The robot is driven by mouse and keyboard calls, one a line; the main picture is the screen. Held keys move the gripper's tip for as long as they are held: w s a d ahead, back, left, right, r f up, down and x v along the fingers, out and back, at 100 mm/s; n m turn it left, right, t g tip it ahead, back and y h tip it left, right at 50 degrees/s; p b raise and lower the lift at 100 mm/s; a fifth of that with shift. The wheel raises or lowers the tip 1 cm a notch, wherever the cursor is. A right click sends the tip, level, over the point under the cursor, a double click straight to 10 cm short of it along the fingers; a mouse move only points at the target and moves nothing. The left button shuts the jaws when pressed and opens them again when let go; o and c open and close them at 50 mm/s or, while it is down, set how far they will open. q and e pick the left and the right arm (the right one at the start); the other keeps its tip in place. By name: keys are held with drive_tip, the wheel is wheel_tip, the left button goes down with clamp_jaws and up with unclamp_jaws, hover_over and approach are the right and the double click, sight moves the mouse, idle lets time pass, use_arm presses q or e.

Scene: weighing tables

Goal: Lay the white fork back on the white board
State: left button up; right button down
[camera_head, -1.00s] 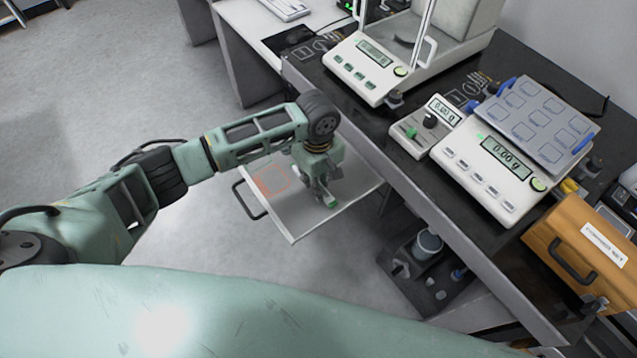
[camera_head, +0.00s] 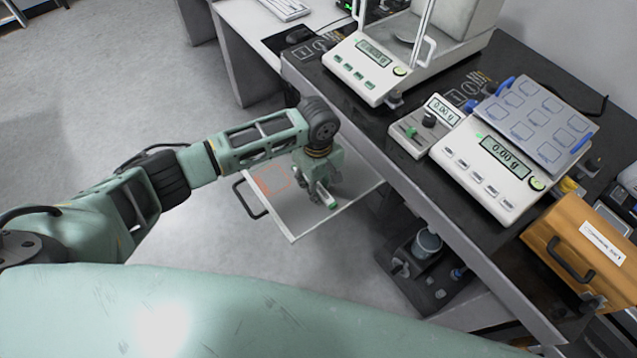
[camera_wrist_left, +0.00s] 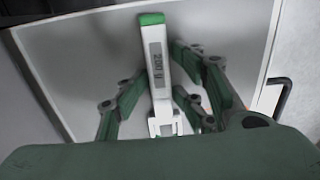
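The white fork (camera_wrist_left: 157,62), with a green end and a small display-like label, lies on the white board (camera_wrist_left: 90,50) in the left wrist view. In the head view the fork (camera_head: 326,197) shows partly below my left gripper (camera_head: 322,187), over the right part of the board (camera_head: 300,222). In the left wrist view my left gripper (camera_wrist_left: 160,98) has its fingers spread on either side of the fork, with gaps beside it. The fork's near end is partly hidden by the gripper. My right gripper is not in view.
The board has a black handle (camera_head: 240,198) and an orange outline (camera_head: 272,180); it juts out beside the dark bench (camera_head: 405,165). Scales (camera_head: 490,170) stand on the bench, with an orange case (camera_head: 570,250) at right. Open floor lies left.

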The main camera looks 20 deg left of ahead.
use_arm(q)
drive_tip(key=shift+s+f, duration=0.25)
drive_tip(key=shift+f, duration=0.05)
wheel_tip(320, 180, up, 13)
drive_tip(key=shift+w+r, duration=0.15)
drive_tip(key=shift+w, duration=0.2)
idle(0.5)
